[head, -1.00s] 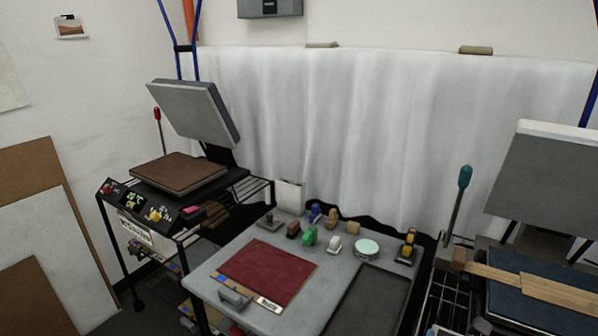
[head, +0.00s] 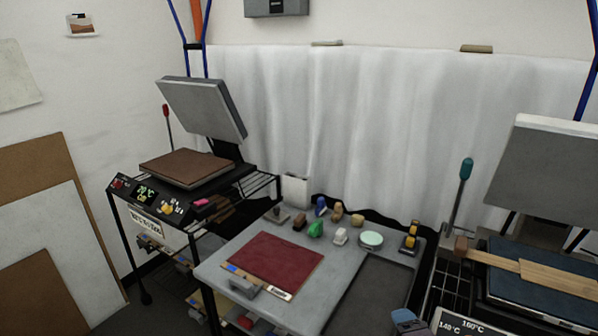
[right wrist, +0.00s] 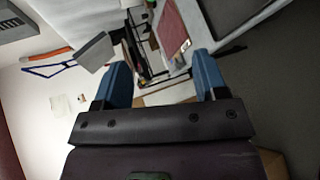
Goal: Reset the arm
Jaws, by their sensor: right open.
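My right gripper (right wrist: 160,90) shows in the right wrist view with its two blue fingers spread wide apart. Nothing is between the fingers. In that view the press table and the red sheet (right wrist: 172,32) lie beyond the fingers. In the head view a small blue-grey shape (head: 408,322) shows at the bottom edge; I cannot tell whether it is part of my right gripper. My left gripper is in neither current view.
A grey table (head: 225,262) holds a red sheet (head: 272,263), several small stamps and a round green-topped tin (head: 370,239). An open heat press (head: 205,110) stands at left. Another press (head: 545,170) stands at right, with wooden strips (head: 555,282) across its bed.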

